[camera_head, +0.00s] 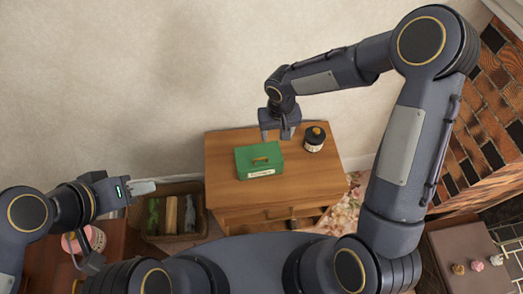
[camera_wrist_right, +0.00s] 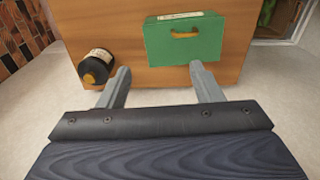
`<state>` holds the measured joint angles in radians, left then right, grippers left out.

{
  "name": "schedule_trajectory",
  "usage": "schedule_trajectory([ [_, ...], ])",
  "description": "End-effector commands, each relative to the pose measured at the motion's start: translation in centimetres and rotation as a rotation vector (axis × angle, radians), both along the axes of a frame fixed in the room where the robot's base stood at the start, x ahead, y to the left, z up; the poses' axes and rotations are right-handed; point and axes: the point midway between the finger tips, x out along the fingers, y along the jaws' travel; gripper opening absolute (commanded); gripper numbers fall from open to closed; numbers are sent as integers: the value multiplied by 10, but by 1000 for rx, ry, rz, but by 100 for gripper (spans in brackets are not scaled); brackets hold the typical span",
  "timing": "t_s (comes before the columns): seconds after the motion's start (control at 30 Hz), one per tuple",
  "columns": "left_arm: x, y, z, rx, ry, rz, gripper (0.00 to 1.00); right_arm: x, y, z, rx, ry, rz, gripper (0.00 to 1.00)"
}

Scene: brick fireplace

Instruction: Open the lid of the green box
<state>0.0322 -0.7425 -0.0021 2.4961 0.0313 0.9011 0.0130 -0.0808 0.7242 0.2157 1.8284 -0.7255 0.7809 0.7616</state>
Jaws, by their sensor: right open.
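The green box (camera_head: 259,161) stands on the wooden cabinet with its lid shut. It has a yellowish handle (camera_head: 260,160) on top and a white label on its front. The box also shows in the right wrist view (camera_wrist_right: 184,42). My right gripper (camera_head: 279,134) is above the back of the cabinet, just behind the box. Its fingers (camera_wrist_right: 158,82) are apart with nothing between them, and one fingertip appears near the box's edge in the wrist view. My left gripper (camera_head: 143,188) is off to the left, away from the box; its jaw opening is unclear.
A dark bottle (camera_head: 314,139) stands right of the box on the wooden cabinet (camera_head: 222,149). A crate (camera_head: 160,188) with several items sits left of the cabinet. A wall rises behind.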

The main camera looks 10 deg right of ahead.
Motion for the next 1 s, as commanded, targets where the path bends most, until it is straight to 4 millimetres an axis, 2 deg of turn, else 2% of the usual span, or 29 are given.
schedule_trajectory([
  [0.03,0,0,7,0,0,0,36,2,14,-15,-4,21,15,59],
  [0.1,0,0,10,0,0,0,36,4,28,-32,-7,34,24,59],
  [0.3,0,0,13,0,0,0,36,5,47,-60,-9,49,36,59],
  [0.47,0,0,17,0,0,0,36,4,48,-80,-9,52,35,59],
  [0.73,0,0,26,0,0,0,36,4,48,-121,-9,50,36,59],
  [1.0,0,0,28,0,0,0,36,5,47,-138,-9,47,35,59],
])
